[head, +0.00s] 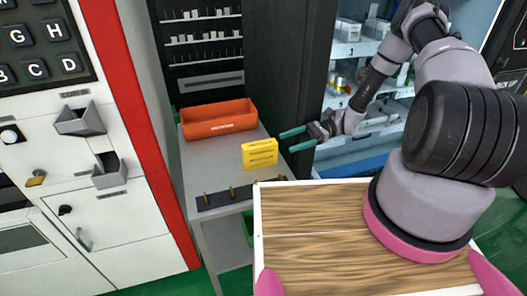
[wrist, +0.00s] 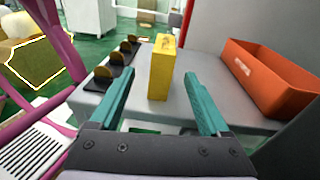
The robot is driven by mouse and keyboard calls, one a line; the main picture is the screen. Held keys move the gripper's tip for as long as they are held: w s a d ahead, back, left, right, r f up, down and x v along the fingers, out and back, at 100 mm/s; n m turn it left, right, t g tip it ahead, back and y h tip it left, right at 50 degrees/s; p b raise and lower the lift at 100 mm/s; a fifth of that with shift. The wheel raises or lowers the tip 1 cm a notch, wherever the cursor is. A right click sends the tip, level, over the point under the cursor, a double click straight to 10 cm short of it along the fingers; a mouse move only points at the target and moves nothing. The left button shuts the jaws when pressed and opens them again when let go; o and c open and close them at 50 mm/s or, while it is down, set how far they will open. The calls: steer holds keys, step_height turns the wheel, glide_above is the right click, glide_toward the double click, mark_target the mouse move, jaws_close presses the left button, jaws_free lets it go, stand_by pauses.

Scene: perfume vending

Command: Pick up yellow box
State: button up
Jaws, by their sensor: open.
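The yellow box (head: 260,153) stands upright on the grey table (head: 200,160) in the head view, in front of the orange bin. In the wrist view the yellow box (wrist: 162,70) stands ahead of my gripper, roughly centred between the fingers. My gripper (head: 292,140) is just right of the box in the head view, with its two teal fingers pointing left toward it. In the wrist view my gripper (wrist: 163,95) is open, with nothing clamped between its fingers.
An orange bin (head: 219,119) sits behind the box. A dark strip with several brass pegs (head: 230,195) lies along the table's front. My wooden-topped tray (head: 310,210) is close to the table's right side. A dark cabinet (head: 285,70) rises behind.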

step_height(320, 180, down, 2)
steer(key=m+y, duration=0.1)
glide_toward(243, 156)
steer(key=shift+t, duration=0.3)
steer(key=x, duration=0.4)
steer(key=shift+s+a+f, duration=0.1)
steer(key=shift+s, duration=0.1)
jaws_close()
